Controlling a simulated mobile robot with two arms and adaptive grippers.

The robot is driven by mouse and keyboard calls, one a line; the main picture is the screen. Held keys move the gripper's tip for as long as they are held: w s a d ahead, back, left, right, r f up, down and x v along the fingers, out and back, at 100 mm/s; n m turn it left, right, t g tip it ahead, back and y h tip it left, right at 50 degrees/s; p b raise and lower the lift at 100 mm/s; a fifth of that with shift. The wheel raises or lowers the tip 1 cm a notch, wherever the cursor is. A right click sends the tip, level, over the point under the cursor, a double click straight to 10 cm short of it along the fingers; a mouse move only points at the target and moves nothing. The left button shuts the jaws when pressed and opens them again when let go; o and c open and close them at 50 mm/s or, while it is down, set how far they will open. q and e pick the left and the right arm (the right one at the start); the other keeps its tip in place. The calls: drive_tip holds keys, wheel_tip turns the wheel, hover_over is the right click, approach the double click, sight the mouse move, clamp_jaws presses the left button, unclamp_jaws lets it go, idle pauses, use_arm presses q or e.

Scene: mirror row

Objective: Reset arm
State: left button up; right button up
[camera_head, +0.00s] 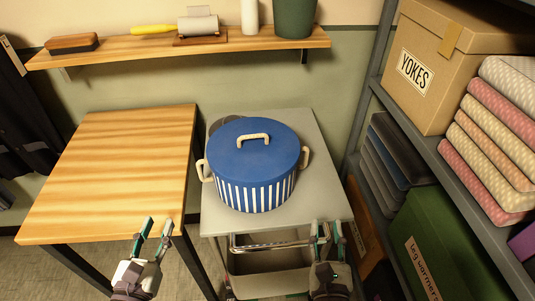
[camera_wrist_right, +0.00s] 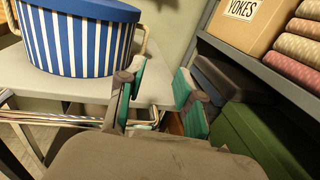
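My left gripper (camera_head: 153,240) is open and empty in the head view, in front of the wooden table's near edge. My right gripper (camera_head: 327,233) is open and empty in front of the grey cart's near right corner. In the right wrist view its two teal-padded fingers (camera_wrist_right: 157,98) stand apart with nothing between them. Both grippers are apart from the blue-lidded pot (camera_head: 254,180), which has white and blue stripes and stands upright on the grey cart top (camera_head: 222,220). The pot also shows in the right wrist view (camera_wrist_right: 85,45).
A bare wooden table (camera_head: 110,165) stands at left. A wall shelf (camera_head: 130,52) holds a brush, a yellow item and a dark green pot. At right, a metal shelf unit (camera_head: 405,115) holds a YOKES box (camera_head: 430,90), folded cloths (camera_head: 495,130) and a green box (camera_head: 435,245).

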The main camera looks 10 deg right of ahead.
drive_tip(key=shift+s+d+r+p, duration=0.35)
drive_tip(key=shift+d+r+p, duration=0.05)
drive_tip(key=shift+r, duration=0.15)
drive_tip(key=shift+s+d+r+p, duration=0.35)
drive_tip(key=shift+d+r+p, duration=0.05)
drive_tip(key=shift+r, duration=0.15)
